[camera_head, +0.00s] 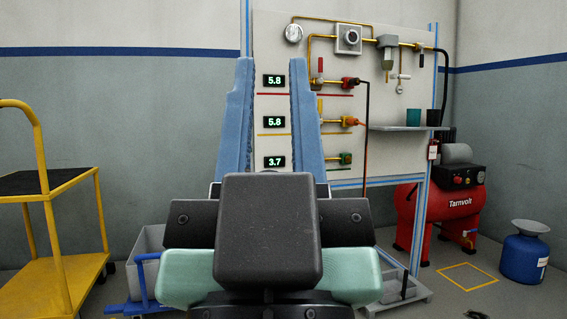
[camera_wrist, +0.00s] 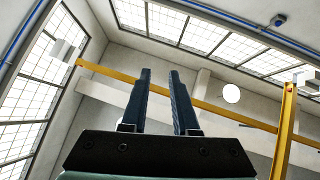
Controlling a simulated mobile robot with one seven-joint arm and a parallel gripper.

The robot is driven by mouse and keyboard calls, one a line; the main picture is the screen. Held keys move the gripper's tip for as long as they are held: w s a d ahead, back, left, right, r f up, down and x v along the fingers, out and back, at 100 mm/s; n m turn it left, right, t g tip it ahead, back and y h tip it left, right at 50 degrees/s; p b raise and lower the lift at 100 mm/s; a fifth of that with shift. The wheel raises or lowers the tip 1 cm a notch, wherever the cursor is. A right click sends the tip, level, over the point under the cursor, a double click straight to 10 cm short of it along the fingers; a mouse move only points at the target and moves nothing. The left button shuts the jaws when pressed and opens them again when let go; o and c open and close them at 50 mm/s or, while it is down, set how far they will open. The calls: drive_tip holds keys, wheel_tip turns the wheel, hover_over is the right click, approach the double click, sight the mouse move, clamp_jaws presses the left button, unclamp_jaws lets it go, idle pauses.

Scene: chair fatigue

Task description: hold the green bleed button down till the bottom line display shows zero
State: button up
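The panel (camera_head: 400,150) stands ahead of me. Its bottom line display (camera_head: 275,161) reads 3.7; the upper two displays (camera_head: 273,80) and (camera_head: 275,121) both read 5.8. The green button (camera_head: 345,158) sits at the end of the bottom line's brass fitting, to the right of that display. My gripper (camera_head: 270,64) points up, with blue fingers apart and nothing between them. In the head view it stands in front of the panel's left part, left of the green button and apart from it. In the wrist view my gripper (camera_wrist: 160,74) points at the ceiling and windows.
A shelf (camera_head: 405,127) with two cups juts out right of the button. A dark hose (camera_head: 367,135) hangs beside it. A red compressor (camera_head: 440,210) and blue canister (camera_head: 525,255) stand right. A yellow trolley (camera_head: 62,230) and grey bin (camera_head: 147,250) stand left.

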clamp_jaws()
idle(1.4)
